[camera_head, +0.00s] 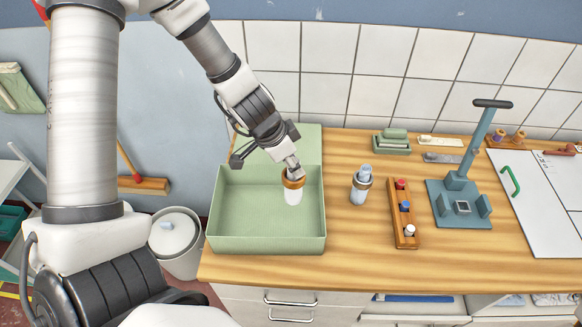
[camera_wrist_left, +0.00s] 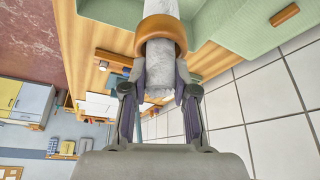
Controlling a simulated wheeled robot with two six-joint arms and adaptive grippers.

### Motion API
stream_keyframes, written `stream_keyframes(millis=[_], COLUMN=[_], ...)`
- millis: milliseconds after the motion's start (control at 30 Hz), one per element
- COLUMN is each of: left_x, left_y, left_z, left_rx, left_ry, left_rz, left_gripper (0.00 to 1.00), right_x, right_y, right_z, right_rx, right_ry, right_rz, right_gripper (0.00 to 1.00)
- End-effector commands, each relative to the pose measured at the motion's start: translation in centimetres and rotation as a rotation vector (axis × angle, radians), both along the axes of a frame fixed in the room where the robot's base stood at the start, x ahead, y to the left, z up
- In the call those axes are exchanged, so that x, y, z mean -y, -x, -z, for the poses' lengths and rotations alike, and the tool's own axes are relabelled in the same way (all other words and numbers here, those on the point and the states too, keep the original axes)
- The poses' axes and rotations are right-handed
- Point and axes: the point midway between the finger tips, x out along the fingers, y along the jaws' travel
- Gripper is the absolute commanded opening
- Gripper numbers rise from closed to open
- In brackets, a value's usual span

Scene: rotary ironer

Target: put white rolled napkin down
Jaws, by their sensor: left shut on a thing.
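The white rolled napkin (camera_head: 293,197) has an orange-brown ring (camera_head: 293,180) around it. My left gripper (camera_head: 292,170) is shut on the napkin's upper end and holds it upright over the green box (camera_head: 267,243). The lower end shows against the inside of the box; I cannot tell whether it touches the floor. In the left wrist view the napkin (camera_wrist_left: 157,85) sits between the two fingers, with the ring just beyond them. My right gripper is not in view.
A grey-blue rolled napkin (camera_head: 361,186) in a brown ring stands right of the box. Beyond it are a wooden rack (camera_head: 405,226) with small bottles and a blue-grey press (camera_head: 462,190). The tiled wall (camera_head: 330,90) closes off the back.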

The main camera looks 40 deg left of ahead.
Motion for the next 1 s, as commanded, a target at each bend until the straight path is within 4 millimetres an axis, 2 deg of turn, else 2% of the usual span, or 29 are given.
stream_keyframes(millis=[33,100,133,167,367,500,567,700,900,933,1000], left_x=[0.0,0.0,0.0,0.0,0.0,0.0,0.0,0.0,0.0,0.0,0.0], left_y=[0.0,0.0,0.0,0.0,0.0,0.0,0.0,-0.1,0.0,-0.1,0.0], left_z=[1.2,2.1,3.9,4.6,6.4,9.0,9.4,8.9,9.4,9.3,9.2], left_rx=[-0.001,-0.002,-0.002,-0.001,-0.001,-0.001,-0.001,-0.001,-0.001,-0.001,-0.001], left_ry=[-0.002,0.001,0.002,0.002,0.001,0.001,0.001,0.001,0.001,0.001,0.001], left_rz=[0.003,0.001,-0.001,-0.002,-0.003,-0.003,-0.003,-0.003,-0.004,-0.004,-0.004], left_gripper=[0.00,0.00,0.00,0.00,0.00,0.00,0.00,0.00,0.00,0.34,0.53], right_x=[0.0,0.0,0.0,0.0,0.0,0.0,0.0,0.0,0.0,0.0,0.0], right_y=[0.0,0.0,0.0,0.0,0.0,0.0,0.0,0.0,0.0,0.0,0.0], right_z=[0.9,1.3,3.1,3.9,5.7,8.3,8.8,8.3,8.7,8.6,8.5], right_rx=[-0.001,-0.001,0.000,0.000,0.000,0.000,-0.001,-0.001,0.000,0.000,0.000], right_ry=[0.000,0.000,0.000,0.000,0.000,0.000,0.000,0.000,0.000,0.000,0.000], right_rz=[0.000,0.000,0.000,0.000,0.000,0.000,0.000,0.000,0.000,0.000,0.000], right_gripper=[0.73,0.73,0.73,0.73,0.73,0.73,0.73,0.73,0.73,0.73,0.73])
